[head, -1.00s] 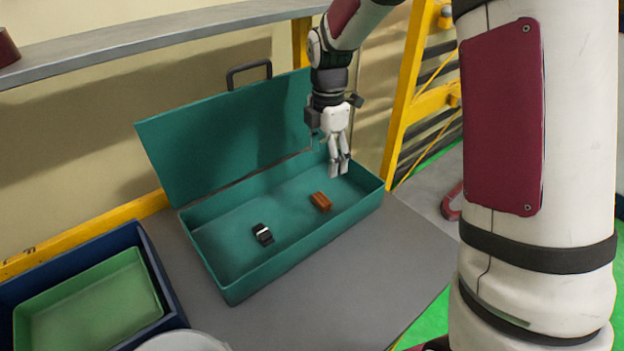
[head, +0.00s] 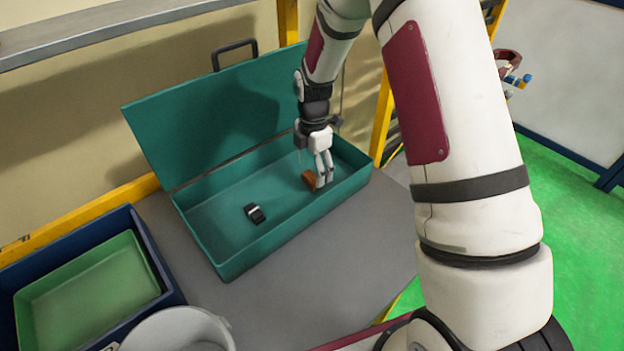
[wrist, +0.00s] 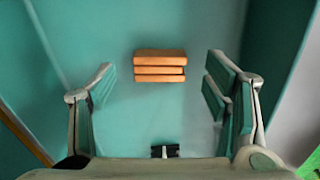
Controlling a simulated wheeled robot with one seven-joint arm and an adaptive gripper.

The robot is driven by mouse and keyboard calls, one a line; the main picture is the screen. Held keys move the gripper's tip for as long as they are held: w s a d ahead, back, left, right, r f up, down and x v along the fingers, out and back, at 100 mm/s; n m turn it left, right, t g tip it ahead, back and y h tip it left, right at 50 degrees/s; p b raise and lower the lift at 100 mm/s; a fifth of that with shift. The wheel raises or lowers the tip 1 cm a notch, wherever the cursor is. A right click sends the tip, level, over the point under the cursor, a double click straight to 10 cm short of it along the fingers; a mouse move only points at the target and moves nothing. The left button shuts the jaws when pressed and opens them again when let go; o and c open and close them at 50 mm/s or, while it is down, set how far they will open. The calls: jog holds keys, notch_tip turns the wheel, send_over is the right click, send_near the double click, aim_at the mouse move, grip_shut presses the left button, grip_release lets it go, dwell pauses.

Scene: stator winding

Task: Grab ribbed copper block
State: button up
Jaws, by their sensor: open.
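The ribbed copper block (head: 309,179) lies on the floor of the open teal box (head: 226,270), toward its right end. In the wrist view the block (wrist: 160,66) is orange-brown with dark grooves and sits ahead of the fingers, near the middle. My gripper (head: 324,184) points down inside the box, close to the block's right side in the head view, and partly covers it. In the wrist view my gripper (wrist: 160,88) is open, its fingers wide apart with nothing between the pads. I cannot tell its exact height above the floor.
A small black and silver part (head: 255,213) lies left of the block in the box; a dark part (wrist: 165,151) also shows low in the wrist view. The box walls and raised lid (head: 215,120) surround my gripper. A blue bin (head: 160,262) holds a green tray (head: 90,285).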

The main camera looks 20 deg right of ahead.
aim_at(309, 177)
jog(key=shift+f, duration=1.25)
jog(key=c, duration=1.5)
jog(key=shift+r, duration=0.1)
